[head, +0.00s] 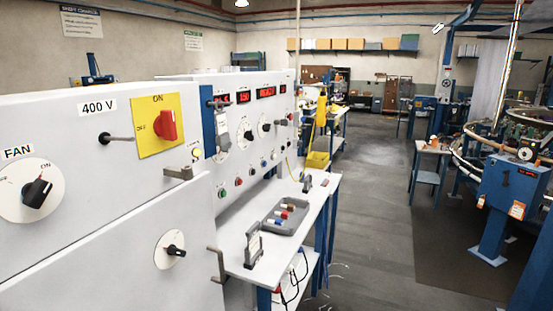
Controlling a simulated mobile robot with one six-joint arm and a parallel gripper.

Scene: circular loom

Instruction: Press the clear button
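A white control panel (262,142) stands left of centre, seen at a slant, with red digital displays (243,97) along its top. A row of small round buttons runs along its lower part, among them a green button (222,192) and a red button (239,181). Several more lie farther right, too small to tell apart well. No label reading "clear" can be made out, so I cannot tell which one is the clear button. My gripper is not in view.
A large cabinet in front has a red switch (168,125), a fan knob (38,192) and a projecting handle (217,264). A white bench (236,262) below the panel holds a grey tray (270,223). Blue loom machinery (508,192) stands right. The grey floor (375,215) between is clear.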

